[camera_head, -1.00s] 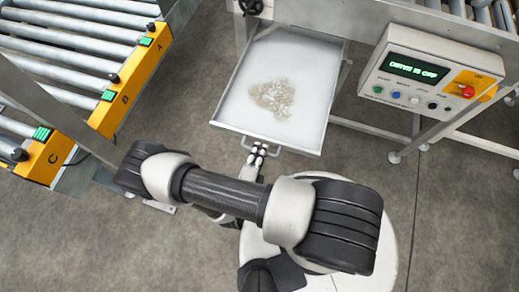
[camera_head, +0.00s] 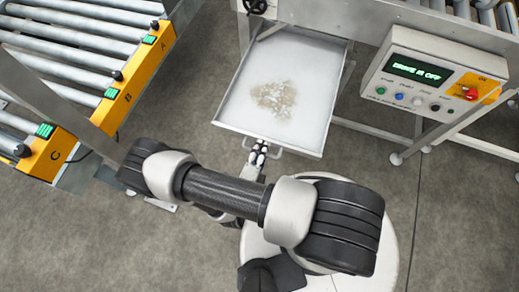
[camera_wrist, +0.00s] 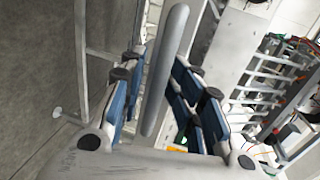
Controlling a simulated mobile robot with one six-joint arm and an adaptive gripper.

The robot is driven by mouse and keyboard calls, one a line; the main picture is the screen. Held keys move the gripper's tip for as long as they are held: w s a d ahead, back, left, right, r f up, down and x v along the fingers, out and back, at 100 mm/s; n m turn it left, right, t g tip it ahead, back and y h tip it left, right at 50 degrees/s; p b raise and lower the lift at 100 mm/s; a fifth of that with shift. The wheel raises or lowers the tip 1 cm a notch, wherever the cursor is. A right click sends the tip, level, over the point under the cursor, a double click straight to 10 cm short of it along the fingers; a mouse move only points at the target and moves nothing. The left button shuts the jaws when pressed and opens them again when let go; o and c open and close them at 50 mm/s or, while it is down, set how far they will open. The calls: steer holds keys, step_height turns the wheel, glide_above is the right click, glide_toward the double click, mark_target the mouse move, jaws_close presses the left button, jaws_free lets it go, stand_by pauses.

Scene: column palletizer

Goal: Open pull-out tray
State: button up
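The pull-out tray (camera_head: 308,120) is a shallow, light metal tray, out from under the machine, with a pale, grainy pile (camera_head: 274,98) on its floor. Its bar handle (camera_head: 276,153) is at the front edge. My gripper (camera_head: 258,150) is at this handle. In the wrist view, the grey handle bar (camera_wrist: 166,72) runs between the two blue-padded fingers of my gripper (camera_wrist: 158,100). The fingers stand apart, with a visible gap on the left side of the bar. Contact on the right side is hard to tell.
A control box (camera_head: 425,75) reading "DRIVE IS OFF" is right of the tray. A roller conveyor (camera_head: 80,45) with a yellow side marked A, B, C is at the left. Machine legs (camera_head: 396,158) stand at the right.

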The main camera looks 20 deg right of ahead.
steer(key=v, duration=1.2)
stand_by(0.4)
